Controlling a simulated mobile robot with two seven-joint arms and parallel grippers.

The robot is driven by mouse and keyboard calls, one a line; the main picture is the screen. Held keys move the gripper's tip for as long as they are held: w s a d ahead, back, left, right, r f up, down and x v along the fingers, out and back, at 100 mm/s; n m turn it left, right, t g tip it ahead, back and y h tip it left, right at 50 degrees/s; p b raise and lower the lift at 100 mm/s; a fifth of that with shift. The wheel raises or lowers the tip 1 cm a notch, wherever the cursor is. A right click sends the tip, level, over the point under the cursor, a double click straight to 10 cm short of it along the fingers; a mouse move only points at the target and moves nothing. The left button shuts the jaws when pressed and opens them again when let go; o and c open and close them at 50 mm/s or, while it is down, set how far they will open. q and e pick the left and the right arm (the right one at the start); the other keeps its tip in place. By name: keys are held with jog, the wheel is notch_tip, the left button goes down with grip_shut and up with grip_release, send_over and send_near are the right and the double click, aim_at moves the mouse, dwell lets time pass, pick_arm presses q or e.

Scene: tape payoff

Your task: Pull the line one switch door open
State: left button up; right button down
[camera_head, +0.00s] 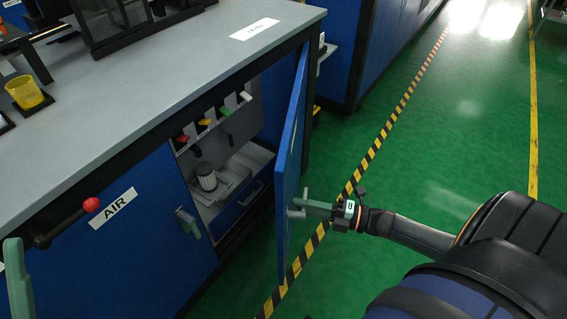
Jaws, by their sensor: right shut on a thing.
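The blue switch door (290,160) stands swung out from the cabinet, seen nearly edge-on. Its handle (297,213) sits on the outer face, to the right. My right gripper (312,208) reaches in from the right and is shut on the handle. The contact between fingers and handle is small and partly hidden. Behind the door, the open compartment shows a row of red, yellow and green switches (204,121) and a pale ribbed cylinder (206,177) on a grey shelf. I cannot make out my left gripper.
The grey worktop (190,60) overhangs the cabinet. A closed blue panel labelled AIR (113,207) has a red-knobbed lever (68,222) at left. A grey-green bar (18,285) stands at the left edge. Green floor (430,140) lies clear to the right, past a striped line.

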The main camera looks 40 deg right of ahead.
jog(key=shift+d, duration=0.1)
pick_arm(q)
jog(key=shift+m, duration=0.3)
pick_arm(e)
jog(key=c, duration=0.8)
grip_release()
pick_arm(q)
jog(key=shift+r, duration=0.1)
pick_arm(e)
jog(key=shift+s, duration=0.1)
pick_arm(q)
jog(key=shift+w+a+f+n+y+p, duration=0.2)
jog(key=shift+w+f+n+y+p, duration=0.3)
jog(key=shift+w+f+n+y, duration=0.6)
pick_arm(e)
jog(key=v, duration=1.2)
pick_arm(q)
jog(key=shift+r, duration=0.15)
pick_arm(e)
jog(key=shift+s+d, duration=0.1)
jog(key=shift+s, duration=0.05)
